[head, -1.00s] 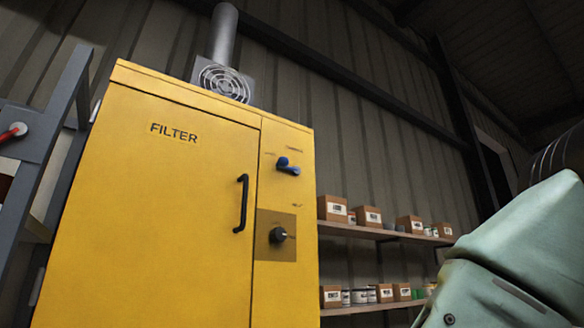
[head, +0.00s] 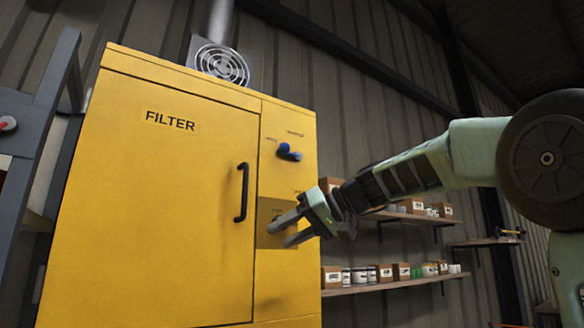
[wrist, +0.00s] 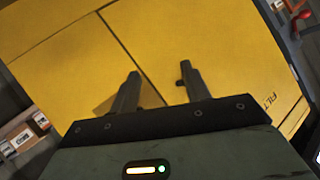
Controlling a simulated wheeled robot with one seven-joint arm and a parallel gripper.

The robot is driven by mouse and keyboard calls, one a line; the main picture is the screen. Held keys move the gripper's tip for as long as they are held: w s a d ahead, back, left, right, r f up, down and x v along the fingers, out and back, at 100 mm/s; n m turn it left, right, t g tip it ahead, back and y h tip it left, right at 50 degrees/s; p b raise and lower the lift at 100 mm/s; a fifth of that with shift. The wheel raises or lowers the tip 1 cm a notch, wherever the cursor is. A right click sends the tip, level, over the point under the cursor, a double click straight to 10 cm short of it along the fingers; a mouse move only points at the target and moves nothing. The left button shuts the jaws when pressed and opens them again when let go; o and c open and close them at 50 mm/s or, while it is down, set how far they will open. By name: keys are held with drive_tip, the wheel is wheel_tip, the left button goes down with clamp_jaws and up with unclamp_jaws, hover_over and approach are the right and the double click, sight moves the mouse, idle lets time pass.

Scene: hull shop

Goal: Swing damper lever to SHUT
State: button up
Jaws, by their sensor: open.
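My gripper (head: 279,235) is open and empty, below the lever in the head view, in front of a brownish plate (head: 267,208). In the wrist view my open gripper (wrist: 160,72) faces the yellow cabinet front (wrist: 190,35); I cannot make out the lever there.
A black door handle (head: 242,192) stands out left of my gripper. Shelves (head: 400,284) with boxes and cans are at the right. A grey frame with a red-ended part (head: 7,123) stands at the left. The space before the cabinet door looks clear.

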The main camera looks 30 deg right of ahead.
drive_tip(key=s+d+r+n+t, duration=0.1)
drive_tip(key=s+d+r+t, duration=0.1)
drive_tip(key=d+r, duration=0.4)
drive_tip(key=s+d+r+t, duration=0.2)
drive_tip(key=d+r, duration=0.1)
drive_tip(key=r, duration=0.6)
drive_tip(key=n+t+p, duration=0.2)
approach(289, 146)
drive_tip(key=shift+h, duration=0.3)
drive_tip(key=p+x, duration=0.7)
drive_tip(key=x, duration=0.2)
drive_tip(key=shift+a+r, duration=0.1)
drive_tip(key=shift+a, duration=0.1)
clamp_jaws()
